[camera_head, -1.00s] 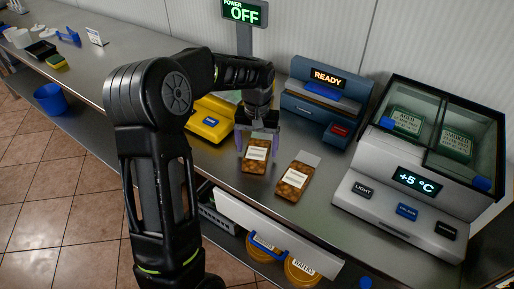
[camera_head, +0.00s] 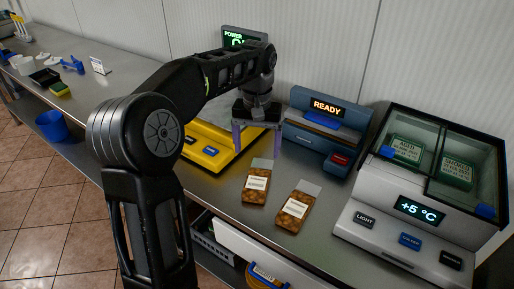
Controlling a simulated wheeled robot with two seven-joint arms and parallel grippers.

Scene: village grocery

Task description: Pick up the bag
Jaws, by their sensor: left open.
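Two brown bags with white labels and clear tops lie flat on the metal counter. The left bag (camera_head: 257,184) is in front of the yellow scale, and the right bag (camera_head: 296,207) lies beside it, a little nearer. My left gripper (camera_head: 256,147) is open and empty, pointing down behind the left bag, over the right edge of the scale. Its fingers are apart from both bags. My right gripper does not show.
A yellow scale (camera_head: 207,158) stands just left of the bags. A blue machine reading READY (camera_head: 324,133) is behind them. A glass-topped cold case (camera_head: 392,215) stands at the right. An open drawer (camera_head: 244,241) juts out below the counter.

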